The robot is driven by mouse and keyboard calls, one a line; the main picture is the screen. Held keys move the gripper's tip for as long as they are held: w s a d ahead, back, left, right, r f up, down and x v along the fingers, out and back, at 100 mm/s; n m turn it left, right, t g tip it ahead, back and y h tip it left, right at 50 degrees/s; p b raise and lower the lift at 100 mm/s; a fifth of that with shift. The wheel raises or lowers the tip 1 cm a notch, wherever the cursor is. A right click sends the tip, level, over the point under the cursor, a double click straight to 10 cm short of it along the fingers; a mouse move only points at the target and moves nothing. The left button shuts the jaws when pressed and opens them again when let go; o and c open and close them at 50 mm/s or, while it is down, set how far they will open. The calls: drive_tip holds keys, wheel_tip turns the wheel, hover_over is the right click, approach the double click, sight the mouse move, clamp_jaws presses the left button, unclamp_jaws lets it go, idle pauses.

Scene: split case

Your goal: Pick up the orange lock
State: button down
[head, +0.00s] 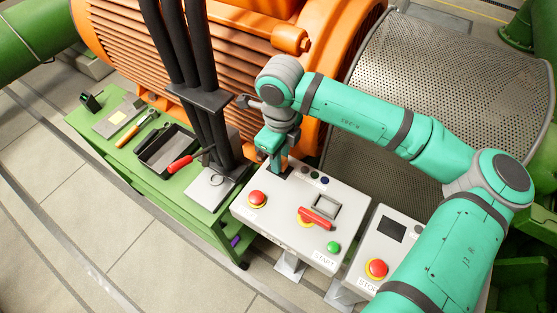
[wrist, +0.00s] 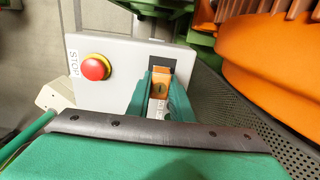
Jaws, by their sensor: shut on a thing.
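My gripper (wrist: 161,82) is shut on the orange lock (wrist: 160,90), which shows between the two green fingers in the wrist view. The lock has a small dark keyhole-like mark on its face. In the head view my gripper (head: 275,150) points down at the back edge of the light grey control box (head: 250,220). A bit of orange, seemingly the lock (head: 284,163), shows beside the fingers there. A dark rectangular patch on the box lies just behind the lock in the wrist view. I cannot tell whether the lock touches the box.
The box bears a red button (head: 257,199), a red-handled part (head: 315,218) and a green button (head: 333,247). A second box (head: 390,230) stands to its right. Left are black pipes (head: 180,60) and a green bench (head: 100,140) with tools. An orange motor (head: 220,50) rises behind.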

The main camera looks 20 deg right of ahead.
drive_tip(key=shift+r, duration=0.65)
drive_tip(key=s+a+r, duration=0.5)
drive_tip(key=s+r, duration=0.6)
drive_tip(key=s, duration=0.2)
drive_tip(key=shift+a+r, duration=0.15)
drive_tip(key=shift+r, duration=0.2)
